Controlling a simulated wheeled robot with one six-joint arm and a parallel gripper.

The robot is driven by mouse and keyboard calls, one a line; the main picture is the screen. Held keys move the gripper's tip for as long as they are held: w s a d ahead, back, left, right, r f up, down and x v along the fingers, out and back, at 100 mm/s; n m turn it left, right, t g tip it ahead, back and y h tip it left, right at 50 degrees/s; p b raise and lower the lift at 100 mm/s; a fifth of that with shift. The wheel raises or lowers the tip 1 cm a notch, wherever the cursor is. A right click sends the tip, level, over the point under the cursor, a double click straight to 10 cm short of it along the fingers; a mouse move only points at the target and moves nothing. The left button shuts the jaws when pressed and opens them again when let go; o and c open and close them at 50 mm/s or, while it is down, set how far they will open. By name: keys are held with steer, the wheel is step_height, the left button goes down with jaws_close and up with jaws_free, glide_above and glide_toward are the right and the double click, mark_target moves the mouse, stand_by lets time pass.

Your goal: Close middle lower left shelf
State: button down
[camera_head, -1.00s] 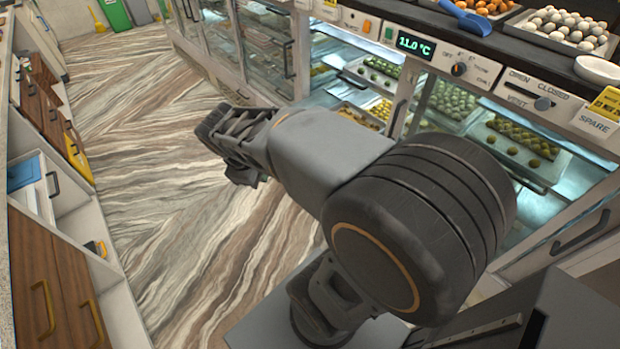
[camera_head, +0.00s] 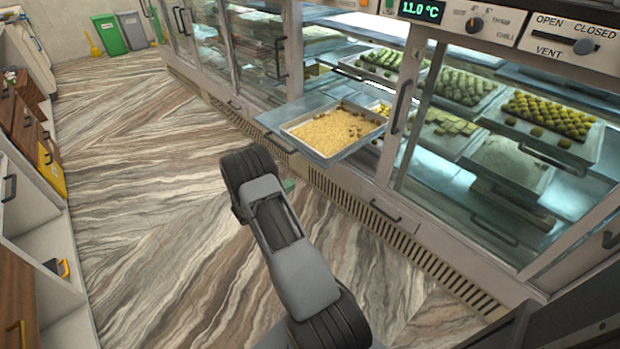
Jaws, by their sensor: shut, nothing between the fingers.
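A lower shelf (camera_head: 281,117) of the glass display counter is pulled out over the aisle. It carries a white tray (camera_head: 376,134) of yellow crumbly sweets. A dark handle runs along the shelf's front left edge. My arm rises from the bottom of the view and bends at a dark joint short of the shelf and to its lower left. My gripper is not seen; the arm hides it or it lies out of view. A gap of floor shows between the arm and the shelf in the picture.
Closed glass panels with dark handles (camera_head: 279,58) stand beyond the shelf. Other sweet trays (camera_head: 549,119) sit behind glass at right. A vented base (camera_head: 360,209) runs below. Cabinets with drawers (camera_head: 52,172) line the left.

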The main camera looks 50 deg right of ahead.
mark_target(322, 165)
steer(key=d, duration=0.4)
steer(key=d+b, duration=0.1)
steer(key=d, duration=0.4)
steer(key=s+d+b, duration=0.1)
steer(key=d, duration=0.3)
steer(key=shift+d+f, duration=0.2)
steer(key=shift+d, duration=0.2)
